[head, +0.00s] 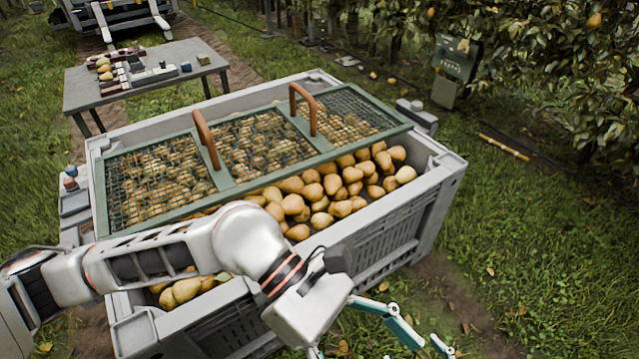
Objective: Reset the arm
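My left arm (240,240) comes in from the left and reaches across the near side of a large grey crate (415,215). Its wrist bends down at the crate's near wall. My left gripper (392,322) is at the bottom edge, outside the crate, with its teal finger links spread apart. It looks open, and I see nothing held in it, but its lower part is cut off. My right gripper is not in view. Yellow-brown pears (320,195) fill the crate's near part, and my arm hides some of them.
A green-framed mesh lid (230,187) with two brown handles covers the crate's far part. A grey table (150,82) with small items and fruit stands behind at left. A grey-green box on a post (457,60) and fruit trees stand at right. Grass at right is open.

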